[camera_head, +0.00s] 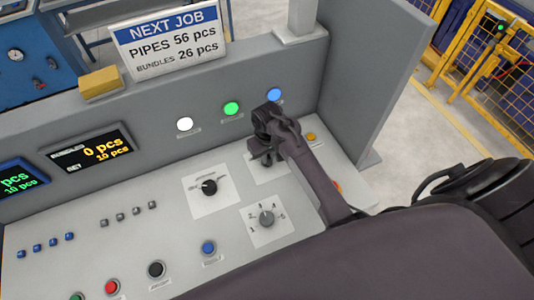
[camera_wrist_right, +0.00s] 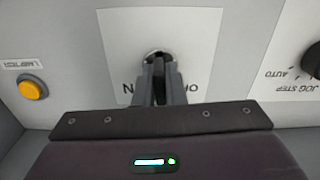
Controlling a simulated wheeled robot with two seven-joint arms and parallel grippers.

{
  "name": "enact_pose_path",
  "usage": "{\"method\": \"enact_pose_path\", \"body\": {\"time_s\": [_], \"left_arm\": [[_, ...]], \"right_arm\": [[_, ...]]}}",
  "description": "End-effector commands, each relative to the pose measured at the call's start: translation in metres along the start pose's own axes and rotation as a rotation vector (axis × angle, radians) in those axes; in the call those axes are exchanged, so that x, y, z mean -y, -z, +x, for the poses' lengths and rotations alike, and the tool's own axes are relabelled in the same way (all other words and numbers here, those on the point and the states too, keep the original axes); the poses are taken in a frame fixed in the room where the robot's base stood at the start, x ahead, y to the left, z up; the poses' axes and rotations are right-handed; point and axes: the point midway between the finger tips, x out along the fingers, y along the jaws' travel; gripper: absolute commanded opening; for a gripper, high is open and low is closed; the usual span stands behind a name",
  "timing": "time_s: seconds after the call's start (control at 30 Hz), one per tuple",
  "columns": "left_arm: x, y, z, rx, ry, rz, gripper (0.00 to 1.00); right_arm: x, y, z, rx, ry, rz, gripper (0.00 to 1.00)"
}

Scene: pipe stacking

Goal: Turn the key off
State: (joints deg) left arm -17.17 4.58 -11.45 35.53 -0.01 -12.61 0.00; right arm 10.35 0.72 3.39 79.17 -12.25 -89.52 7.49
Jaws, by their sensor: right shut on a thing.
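My right gripper (camera_head: 265,155) reaches down to the white key plate (camera_head: 284,168) on the sloped panel, hiding most of that plate in the head view. In the right wrist view my right gripper (camera_wrist_right: 159,88) is shut on the key (camera_wrist_right: 158,66), which sits at a round lock in the plate (camera_wrist_right: 190,30). Parts of the ON and OFF lettering show on either side of the fingers, with the rest covered. The key's exact angle is hard to tell. My left gripper is not in view.
A black selector knob (camera_head: 209,187) and a grey numbered knob (camera_head: 267,218) are close by. A yellow lamp test button (camera_wrist_right: 33,89) is beside the key plate. White, green and blue lights (camera_head: 274,94) line the upright wall behind.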

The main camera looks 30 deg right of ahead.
Motion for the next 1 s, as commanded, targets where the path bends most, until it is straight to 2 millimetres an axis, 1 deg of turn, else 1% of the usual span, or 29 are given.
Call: {"method": "enact_pose_path", "body": {"time_s": [0.07, 0.3, 0.47, 0.53, 0.8, 0.87, 1.0], "left_arm": [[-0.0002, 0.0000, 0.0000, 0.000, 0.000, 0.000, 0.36], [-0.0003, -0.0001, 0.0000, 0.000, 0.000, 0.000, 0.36], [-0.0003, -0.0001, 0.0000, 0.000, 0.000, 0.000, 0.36], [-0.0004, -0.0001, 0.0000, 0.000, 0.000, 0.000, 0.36], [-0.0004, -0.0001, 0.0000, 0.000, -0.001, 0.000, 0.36], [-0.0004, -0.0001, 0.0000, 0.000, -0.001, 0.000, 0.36], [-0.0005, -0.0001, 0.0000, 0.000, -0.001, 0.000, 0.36]], "right_arm": [[0.0000, 0.0005, -0.0003, -0.002, 0.000, -0.038, 0.00], [-0.0001, 0.0005, -0.0003, -0.002, 0.000, -0.056, 0.00], [-0.0001, 0.0008, -0.0006, -0.002, -0.001, -0.270, 0.00], [-0.0001, 0.0008, -0.0006, -0.002, -0.001, -0.328, 0.00], [-0.0001, 0.0008, -0.0007, -0.002, -0.001, -0.350, 0.00], [-0.0003, 0.0009, -0.0007, -0.002, -0.001, -0.414, 0.00], [-0.0004, 0.0007, -0.0005, -0.001, -0.001, -0.604, 0.00]]}}
